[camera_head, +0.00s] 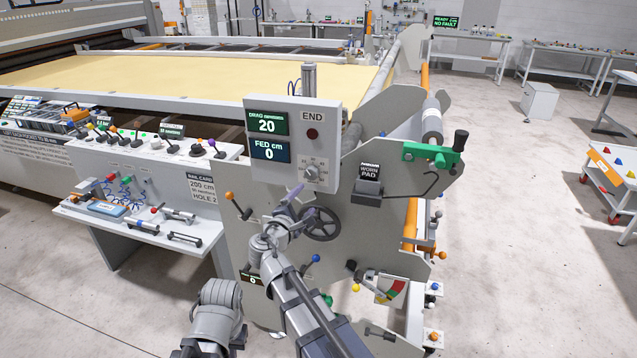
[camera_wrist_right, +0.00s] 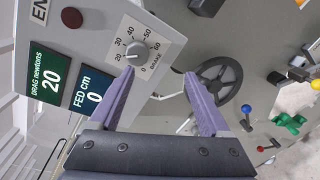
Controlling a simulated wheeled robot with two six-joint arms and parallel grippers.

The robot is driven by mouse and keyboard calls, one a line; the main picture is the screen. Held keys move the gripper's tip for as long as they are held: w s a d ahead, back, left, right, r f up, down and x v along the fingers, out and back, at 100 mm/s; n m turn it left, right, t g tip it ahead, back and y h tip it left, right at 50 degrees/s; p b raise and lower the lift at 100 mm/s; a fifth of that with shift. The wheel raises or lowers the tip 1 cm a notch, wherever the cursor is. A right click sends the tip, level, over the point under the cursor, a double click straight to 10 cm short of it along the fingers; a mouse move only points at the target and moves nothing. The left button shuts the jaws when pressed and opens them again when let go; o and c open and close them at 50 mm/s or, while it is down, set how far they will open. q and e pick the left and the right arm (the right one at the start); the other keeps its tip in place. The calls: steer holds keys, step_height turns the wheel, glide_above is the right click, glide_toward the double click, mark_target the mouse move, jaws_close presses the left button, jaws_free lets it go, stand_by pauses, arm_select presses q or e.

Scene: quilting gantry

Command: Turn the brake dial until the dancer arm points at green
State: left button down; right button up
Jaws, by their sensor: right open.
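The brake dial (camera_head: 312,172) is a small round grey knob low on the control box. In the right wrist view the dial (camera_wrist_right: 137,50) sits inside a scale numbered up to 60; its pointer setting is too small to tell. My right gripper (camera_head: 289,202) is open and empty, below and left of the dial. Its lavender fingers (camera_wrist_right: 160,74) are spread, with the left fingertip near the dial's lower edge. The dancer gauge (camera_head: 391,289) has green, yellow and red bands; I cannot tell where the dancer arm (camera_head: 368,274) points. My left gripper is out of view.
The box's displays (camera_head: 268,136) read drag 20 and fed 0. A dark handwheel (camera_head: 318,224) is close beside my right gripper. A green bracket (camera_head: 432,154) and a worn pad holder (camera_head: 368,184) are on the right. A tool bench (camera_head: 150,240) stands left.

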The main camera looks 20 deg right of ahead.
mark_target(311, 175)
steer(key=shift+w+d+r+n+t, duration=0.3)
steer(key=shift+w+d+r+n, duration=0.25)
steer(key=shift+w, duration=0.7)
steer(key=shift+w+d+r+n+t, duration=0.3)
steer(key=shift+w+d, duration=0.5)
steer(key=shift+w, duration=0.5)
steer(key=shift+w+d+r+n+t, duration=0.4)
steer(key=shift+w+d, duration=0.25)
steer(key=shift+w, duration=0.6)
jaws_close()
